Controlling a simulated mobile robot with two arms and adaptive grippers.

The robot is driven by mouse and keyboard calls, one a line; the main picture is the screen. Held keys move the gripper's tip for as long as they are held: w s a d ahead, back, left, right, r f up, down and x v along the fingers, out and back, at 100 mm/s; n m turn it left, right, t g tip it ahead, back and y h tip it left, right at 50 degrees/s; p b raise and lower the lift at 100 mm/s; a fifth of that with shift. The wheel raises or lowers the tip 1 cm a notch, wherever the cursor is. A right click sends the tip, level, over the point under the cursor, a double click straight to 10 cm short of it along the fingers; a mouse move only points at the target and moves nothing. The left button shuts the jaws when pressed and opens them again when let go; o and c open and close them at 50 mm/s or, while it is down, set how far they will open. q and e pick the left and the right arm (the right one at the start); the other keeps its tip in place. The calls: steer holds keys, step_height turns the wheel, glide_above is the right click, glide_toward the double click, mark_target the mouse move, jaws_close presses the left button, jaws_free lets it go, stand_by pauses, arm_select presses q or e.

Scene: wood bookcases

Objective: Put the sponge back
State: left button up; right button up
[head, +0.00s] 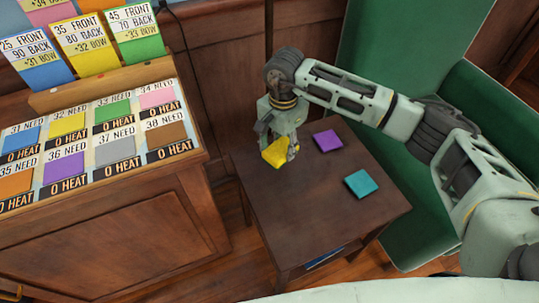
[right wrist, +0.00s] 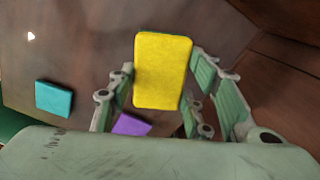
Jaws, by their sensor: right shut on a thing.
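A yellow sponge (head: 276,152) is in my right gripper (head: 279,150), over the far left part of the small dark wooden table (head: 300,215). In the right wrist view the yellow sponge (right wrist: 163,71) sits between the two fingers of the right gripper (right wrist: 165,85). I cannot tell whether it touches the tabletop. A purple sponge (head: 327,140) and a teal sponge (head: 361,183) lie flat on the table to the right of the gripper. My left gripper is not in view.
A wooden cabinet (head: 130,230) at the left has a board of coloured, numbered cards (head: 68,124), with more cards (head: 90,42) standing behind. A green armchair (head: 400,55) stands behind and right of the table. The table's front part is clear.

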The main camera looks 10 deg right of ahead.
mark_target(270, 146)
steer(key=shift+w+a+f, duration=0.3)
steer(key=shift+a+f, duration=0.1)
steer(key=shift+a, duration=0.2)
steer(key=shift+w+a+f, duration=0.25)
steer(key=shift+a+f, duration=0.15)
steer(key=shift+a, duration=0.15)
steer(key=shift+w+a+f, duration=0.1)
steer(key=shift+a, duration=0.05)
step_height(270, 146, down, 4)
steer(key=shift+r, duration=0.1)
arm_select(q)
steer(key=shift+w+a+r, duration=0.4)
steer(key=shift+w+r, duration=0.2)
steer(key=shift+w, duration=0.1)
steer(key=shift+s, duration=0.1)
arm_select(e)
steer(key=shift+f, duration=0.2)
steer(key=shift+b, duration=0.3)
steer(key=o, duration=1)
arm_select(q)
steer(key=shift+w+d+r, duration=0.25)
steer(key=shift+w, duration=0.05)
